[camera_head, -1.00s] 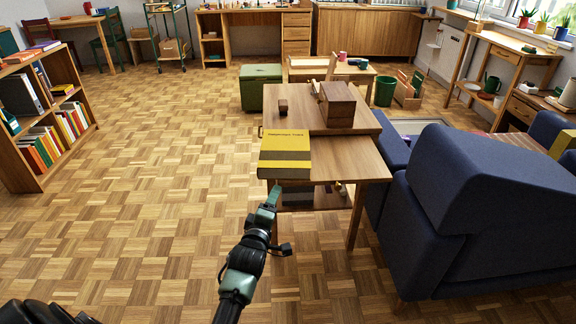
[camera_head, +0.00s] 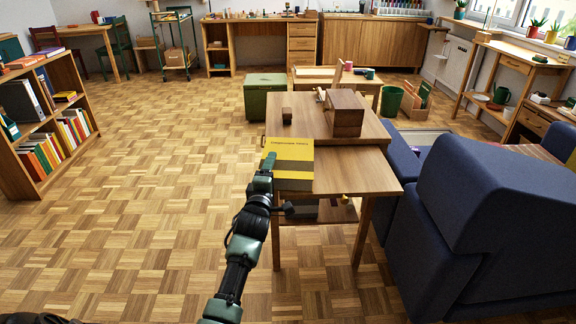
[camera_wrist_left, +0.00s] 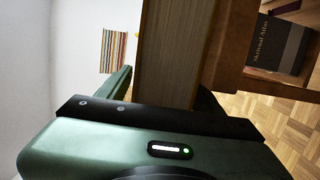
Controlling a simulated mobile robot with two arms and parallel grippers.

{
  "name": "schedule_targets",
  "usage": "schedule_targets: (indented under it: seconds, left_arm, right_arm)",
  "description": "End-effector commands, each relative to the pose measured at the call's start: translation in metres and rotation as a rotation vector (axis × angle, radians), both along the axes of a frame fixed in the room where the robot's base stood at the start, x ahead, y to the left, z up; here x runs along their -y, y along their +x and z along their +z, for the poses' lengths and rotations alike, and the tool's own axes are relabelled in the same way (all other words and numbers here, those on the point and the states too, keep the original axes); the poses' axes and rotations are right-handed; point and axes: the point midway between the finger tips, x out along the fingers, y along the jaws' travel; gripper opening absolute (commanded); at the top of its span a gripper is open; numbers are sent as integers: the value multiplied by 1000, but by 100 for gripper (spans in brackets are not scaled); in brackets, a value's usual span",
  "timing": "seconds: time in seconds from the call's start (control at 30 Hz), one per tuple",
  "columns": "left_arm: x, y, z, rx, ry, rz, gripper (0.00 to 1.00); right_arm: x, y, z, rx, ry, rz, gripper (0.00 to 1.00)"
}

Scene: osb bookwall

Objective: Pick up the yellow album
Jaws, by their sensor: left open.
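The yellow album (camera_head: 287,149), with a dark grey band, lies flat at the near left corner of the wooden side table (camera_head: 350,172), its near end at or slightly past the edge. My left gripper (camera_head: 268,160) is open at the album's left near corner. In the left wrist view the album's pale page edge (camera_wrist_left: 165,55) stands between the open fingers (camera_wrist_left: 160,90), close to the palm. Whether a finger touches it I cannot tell. The finger on the far side is mostly hidden. My right gripper is not in view.
A wooden box (camera_head: 345,115) and a small dark block (camera_head: 287,116) sit farther back on the table. A dark book (camera_wrist_left: 275,47) lies on the shelf below. A blue sofa (camera_head: 480,220) stands close on the right. A bookcase (camera_head: 45,120) is at left; the floor between is clear.

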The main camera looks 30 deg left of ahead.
Motion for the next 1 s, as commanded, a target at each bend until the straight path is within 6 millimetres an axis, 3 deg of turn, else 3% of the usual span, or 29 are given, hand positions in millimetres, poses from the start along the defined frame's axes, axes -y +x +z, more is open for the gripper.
schedule_targets:
  seconds: [0.23,0.47,0.5,1.0]
  left_arm:
    - [-1,2,0,0,1,0,66]
    - [0,2,0,0,1,0,2]
    - [0,2,0,0,1,0,0]
    - [-1,3,13,12,3,-1,0]
  right_arm:
    - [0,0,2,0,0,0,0]
    - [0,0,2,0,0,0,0]
    - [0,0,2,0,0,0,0]
    - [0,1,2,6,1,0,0]
